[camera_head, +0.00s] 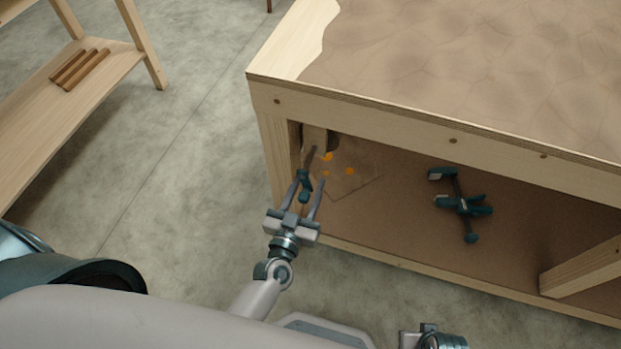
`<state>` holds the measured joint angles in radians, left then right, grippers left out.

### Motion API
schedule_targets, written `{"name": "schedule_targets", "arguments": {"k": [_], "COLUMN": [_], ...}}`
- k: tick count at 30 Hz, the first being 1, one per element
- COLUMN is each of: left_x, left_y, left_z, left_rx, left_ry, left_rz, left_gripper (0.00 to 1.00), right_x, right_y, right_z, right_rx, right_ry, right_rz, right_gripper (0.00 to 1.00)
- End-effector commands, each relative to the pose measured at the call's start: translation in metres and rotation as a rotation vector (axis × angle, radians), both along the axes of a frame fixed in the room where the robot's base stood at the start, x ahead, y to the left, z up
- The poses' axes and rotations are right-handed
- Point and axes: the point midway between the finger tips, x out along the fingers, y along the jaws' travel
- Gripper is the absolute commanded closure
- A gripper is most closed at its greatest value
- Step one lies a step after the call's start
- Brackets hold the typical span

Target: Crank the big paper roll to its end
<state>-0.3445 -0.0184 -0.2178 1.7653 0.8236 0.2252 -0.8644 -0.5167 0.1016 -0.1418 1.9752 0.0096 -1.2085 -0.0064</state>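Brown crinkled paper (470,50) covers most of the wooden table top and ends in a ragged edge near the left end. A dark crank (310,157) with a teal handle (304,180) hangs below the table's front rail, beside a wooden block. A dark rounded part shows behind the block; I cannot tell if it is the roll. My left gripper (305,190) has its fingers apart on both sides of the handle, with a gap visible at the right. Part of my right arm's end (430,337) shows at the bottom edge; its fingers are not clear.
A teal clamp (463,205) lies on the table's lower shelf (400,225), right of the crank. Orange spots (328,157) show behind the crank. A wooden bench (60,110) with several wooden sticks (80,68) stands at the left. The concrete floor (190,150) between is clear.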

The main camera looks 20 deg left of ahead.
Motion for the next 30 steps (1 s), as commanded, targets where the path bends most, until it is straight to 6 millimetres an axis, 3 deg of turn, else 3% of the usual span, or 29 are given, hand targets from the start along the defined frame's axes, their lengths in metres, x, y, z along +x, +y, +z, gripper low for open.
{"name": "schedule_targets", "arguments": {"k": [6, 16, 17, 21, 22, 30], "left_x": [0.018, 0.020, 0.020, 0.020, 0.020, 0.020], "left_y": [-0.001, -0.001, -0.001, -0.001, -0.001, -0.001], "left_z": [0.000, 0.000, 0.000, 0.000, 0.000, 0.000], "left_rx": [0.000, 0.000, 0.000, 0.000, 0.000, -0.011], "left_ry": [0.000, 0.000, 0.000, 0.000, 0.000, 0.000], "left_rz": [-0.001, 0.000, 0.000, 0.000, 0.000, 0.000], "left_gripper": [0.61, 0.61, 0.63, 0.96, 1.00, 1.00], "right_x": [0.001, 0.003, 0.003, 0.003, 0.003, 0.003], "right_y": [0.000, 0.000, 0.000, 0.000, 0.000, -0.001], "right_z": [0.000, 0.001, 0.001, 0.001, 0.001, 0.002], "right_rx": [0.000, 0.000, 0.000, 0.000, 0.000, -0.001], "right_ry": [-0.002, -0.004, -0.004, -0.004, -0.004, -0.006], "right_rz": [0.000, 0.000, 0.000, 0.000, -0.001, -0.001], "right_gripper": [1.00, 1.00, 1.00, 1.00, 1.00, 1.00]}}
